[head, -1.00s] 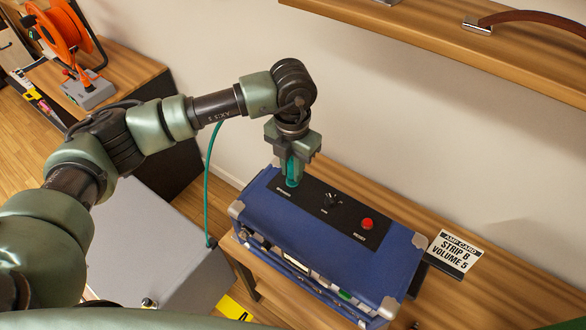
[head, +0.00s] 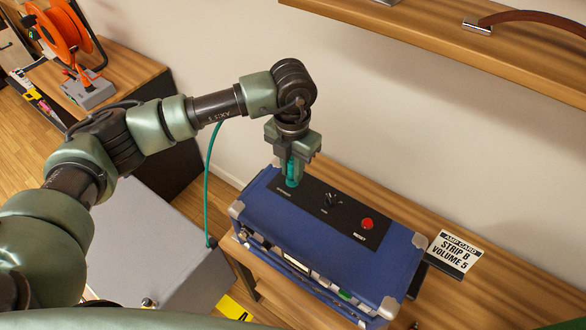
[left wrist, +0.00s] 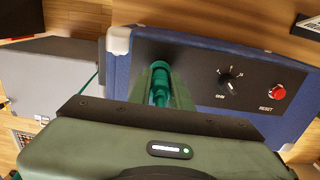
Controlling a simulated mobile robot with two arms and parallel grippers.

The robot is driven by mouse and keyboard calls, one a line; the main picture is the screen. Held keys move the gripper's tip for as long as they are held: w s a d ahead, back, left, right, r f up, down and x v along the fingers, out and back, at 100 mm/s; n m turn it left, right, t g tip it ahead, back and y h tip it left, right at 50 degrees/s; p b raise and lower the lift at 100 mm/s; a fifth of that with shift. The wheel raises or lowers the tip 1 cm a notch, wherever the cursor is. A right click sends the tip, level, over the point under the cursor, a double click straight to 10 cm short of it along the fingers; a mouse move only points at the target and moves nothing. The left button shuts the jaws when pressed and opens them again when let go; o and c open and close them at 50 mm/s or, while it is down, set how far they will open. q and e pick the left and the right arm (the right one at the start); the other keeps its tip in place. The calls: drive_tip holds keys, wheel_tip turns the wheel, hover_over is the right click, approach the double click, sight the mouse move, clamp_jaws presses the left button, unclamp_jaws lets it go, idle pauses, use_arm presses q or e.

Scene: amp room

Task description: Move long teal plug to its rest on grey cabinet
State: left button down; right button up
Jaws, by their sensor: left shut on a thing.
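The long teal plug (head: 292,180) stands upright at the left end of the black panel on the blue amp (head: 392,268). My left gripper (head: 293,170) is shut on it from above, and its fingers hide the plug's upper part. In the left wrist view the plug (left wrist: 159,85) shows between the fingers, over the black panel. I cannot tell whether its lower end is in the socket or just clear of it. The grey cabinet (head: 150,235) is low at the left, partly behind my arm. A teal cord (head: 207,180) rises from its right edge. My right gripper is out of view.
The panel has a black knob (head: 331,200) and a red reset button (head: 367,223). A wooden shelf (head: 430,40) is on the wall above. An orange cable reel (head: 62,42) is at the far left.

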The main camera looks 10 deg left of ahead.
sight(292, 159)
use_arm(q)
drive_tip(key=shift+r+p, duration=1.5)
drive_tip(key=shift+r, duration=1.5)
